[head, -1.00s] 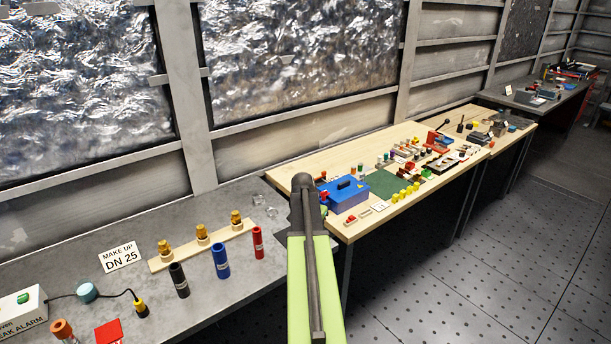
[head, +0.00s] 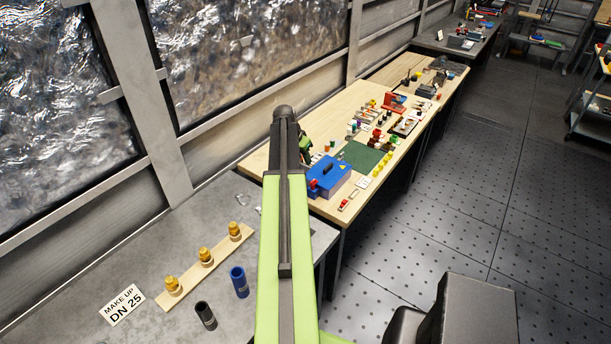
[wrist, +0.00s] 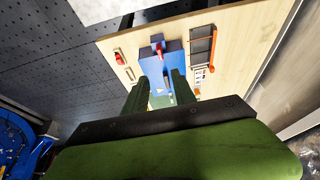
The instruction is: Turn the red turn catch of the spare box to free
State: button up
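The spare box, a blue box (head: 332,172) with a dark handle on its lid, sits at the near end of the wooden bench in the head view. Its red turn catch (head: 313,184) is on the near-left side, partly behind my arm. In the wrist view the blue box (wrist: 152,68) shows beyond my fingers, with a red part (wrist: 157,38) at its far end. My gripper (wrist: 158,88) is open and empty, its two green fingers apart and pointing at the box from some distance. The catch's exact angle is too small to tell.
The wooden bench (head: 318,204) also carries a green mat (head: 362,155), yellow pieces and many small parts. The grey bench (head: 240,310) on the left holds brass fittings on a board (head: 206,268), a blue tube and a black tube.

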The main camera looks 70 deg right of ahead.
aim_at(313, 181)
jog(key=b+x, duration=1.6)
jog(key=x, duration=0.1)
jog(key=shift+w+f, duration=0.15)
jog(key=shift+f, duration=0.2)
jog(key=shift+r, duration=0.15)
grip_shut()
